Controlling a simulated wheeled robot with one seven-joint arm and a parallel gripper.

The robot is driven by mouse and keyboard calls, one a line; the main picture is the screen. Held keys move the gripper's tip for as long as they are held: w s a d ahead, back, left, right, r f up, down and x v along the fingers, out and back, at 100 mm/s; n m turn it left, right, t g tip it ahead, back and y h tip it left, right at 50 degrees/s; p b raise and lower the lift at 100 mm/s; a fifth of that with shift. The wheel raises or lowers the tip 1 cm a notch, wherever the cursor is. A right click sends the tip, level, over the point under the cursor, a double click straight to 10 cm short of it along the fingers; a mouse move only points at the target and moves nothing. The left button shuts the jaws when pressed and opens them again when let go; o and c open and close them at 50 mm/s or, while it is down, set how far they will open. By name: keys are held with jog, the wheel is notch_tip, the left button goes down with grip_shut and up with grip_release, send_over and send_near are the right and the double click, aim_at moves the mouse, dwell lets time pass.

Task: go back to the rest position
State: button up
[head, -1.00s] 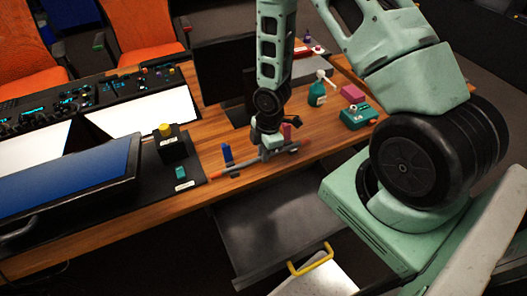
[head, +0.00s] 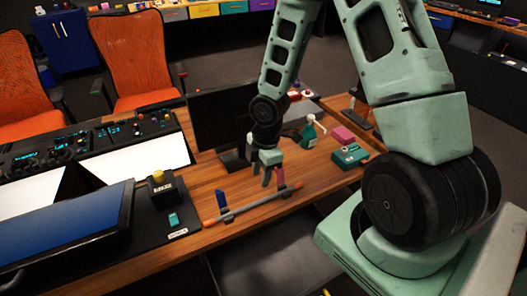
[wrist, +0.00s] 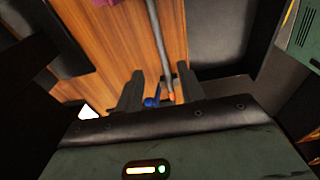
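My gripper (head: 267,180) hangs just above the wooden desk in the head view, over the far side of a grey rod (head: 252,205) with orange ends. In the wrist view its two fingers (wrist: 160,92) stand apart with nothing held between them. The rod lies along the desk's front part, by a blue upright piece (head: 221,199) and a pink upright piece (head: 280,177). In the wrist view the rod (wrist: 158,40) runs away beyond the fingers, with a blue piece (wrist: 152,102) beside its orange end.
A dark monitor (head: 220,115) stands behind the gripper. A black box with a yellow button (head: 160,188) and a control console (head: 80,150) are left.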

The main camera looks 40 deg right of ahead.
notch_tip(320, 180, up, 7)
jog(key=p, duration=0.1)
jog(key=shift+d, duration=0.45)
jog(key=shift+s, duration=0.1)
jog(key=s+a+r+m, duration=0.4)
jog(key=s+a+r, duration=0.3)
jog(key=a, duration=0.3)
jog(key=s+a+r+m, duration=0.4)
jog(key=s+a+r, duration=0.3)
jog(key=s+a, duration=0.3)
jog(key=shift+s+r+h, duration=0.25)
jog(key=shift+r+h, duration=0.05)
jog(key=shift+h, duration=0.1)
